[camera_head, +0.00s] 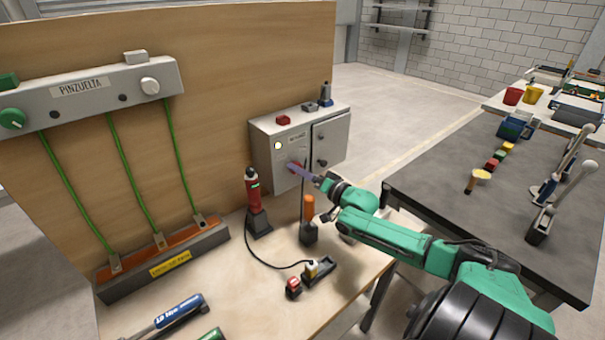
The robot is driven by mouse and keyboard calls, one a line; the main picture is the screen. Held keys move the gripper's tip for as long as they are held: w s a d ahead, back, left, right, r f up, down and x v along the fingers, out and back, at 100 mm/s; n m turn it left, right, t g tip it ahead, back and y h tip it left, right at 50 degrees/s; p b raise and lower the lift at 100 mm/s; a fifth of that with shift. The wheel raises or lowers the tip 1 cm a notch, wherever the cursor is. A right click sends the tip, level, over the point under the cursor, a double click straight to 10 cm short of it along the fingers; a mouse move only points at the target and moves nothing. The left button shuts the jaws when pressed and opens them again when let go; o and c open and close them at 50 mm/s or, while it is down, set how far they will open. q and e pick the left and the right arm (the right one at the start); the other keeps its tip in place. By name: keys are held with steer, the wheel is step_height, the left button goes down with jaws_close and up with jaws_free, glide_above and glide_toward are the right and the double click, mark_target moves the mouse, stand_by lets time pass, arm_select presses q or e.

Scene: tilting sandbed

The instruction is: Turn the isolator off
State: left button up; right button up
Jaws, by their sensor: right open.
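The grey isolator box (262,155) stands at the back of the wooden bench against the plywood board. A red handle (292,165) is on its front face, with a round white lamp or dial (278,145) above it. My right gripper (303,171) reaches in from the right and is open, its fingers in front of the box by the red handle. The fingers partly cover the handle, so its exact angle and any contact are unclear. My left gripper is not in view.
A red tool (252,190) stands in a black holder left of the gripper, and an orange-handled tool (309,208) stands below it. A black cable runs to a small socket block (318,272). A green-wired panel (90,88) is at left. A dark table (450,190) is at right.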

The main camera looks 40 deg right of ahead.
jaws_close()
steer(key=shift+r+n, duration=0.1)
steer(key=shift+n, duration=0.2)
steer(key=shift+a+r+n+g+h+p, duration=0.1)
steer(key=shift+n+g+h+p, duration=0.65)
steer(key=shift+n, duration=2.3)
steer(key=shift+n+t+h+p, duration=0.1)
steer(key=shift+n+p, duration=1.3)
steer(key=shift+n, duration=1.65)
jaws_free()
